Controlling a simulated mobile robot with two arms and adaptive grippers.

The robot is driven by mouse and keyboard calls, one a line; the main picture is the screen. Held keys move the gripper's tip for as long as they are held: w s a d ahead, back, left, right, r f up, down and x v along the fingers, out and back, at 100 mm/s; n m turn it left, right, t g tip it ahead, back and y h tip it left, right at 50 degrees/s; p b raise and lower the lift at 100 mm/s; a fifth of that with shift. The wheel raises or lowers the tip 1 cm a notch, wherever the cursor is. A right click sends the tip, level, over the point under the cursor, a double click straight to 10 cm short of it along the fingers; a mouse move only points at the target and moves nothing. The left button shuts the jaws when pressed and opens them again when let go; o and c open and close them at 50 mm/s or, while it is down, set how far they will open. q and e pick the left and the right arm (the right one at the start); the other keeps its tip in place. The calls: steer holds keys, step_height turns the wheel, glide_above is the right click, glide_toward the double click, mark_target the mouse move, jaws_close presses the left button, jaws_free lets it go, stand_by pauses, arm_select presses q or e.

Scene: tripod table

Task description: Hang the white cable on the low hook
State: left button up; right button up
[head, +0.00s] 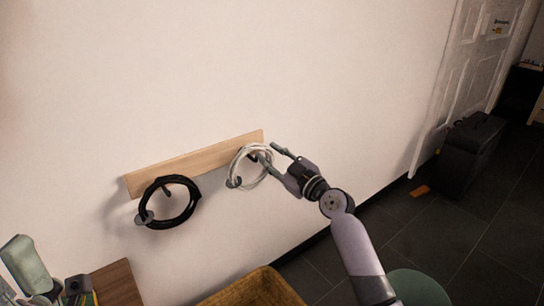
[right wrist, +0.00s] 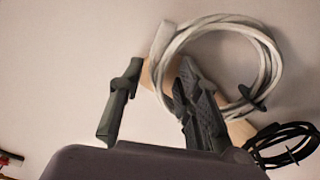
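The white cable (head: 240,164) is a loose coil at the right end of a wooden hook board (head: 195,164) on the wall. A grey hook end (head: 233,183) shows at its lower left. I cannot tell whether the hook bears the coil. My right gripper (head: 268,154) is at the coil's right side. In the right wrist view its fingers (right wrist: 160,104) stand wide apart, with nothing seen clamped between them. One finger overlaps the edge of the white coil (right wrist: 272,62); contact is unclear. My left gripper is not in view.
A black cable coil (head: 151,186) is at the board's left hook. Below are a wicker basket (head: 255,288) and a brown wooden top (head: 116,284) with small items at left. A dark case (head: 470,150) stands by the white door (head: 470,70). The wall above the board is clear.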

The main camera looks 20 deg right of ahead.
steer(key=shift+o, duration=1.4)
steer(key=shift+s+f, duration=0.1)
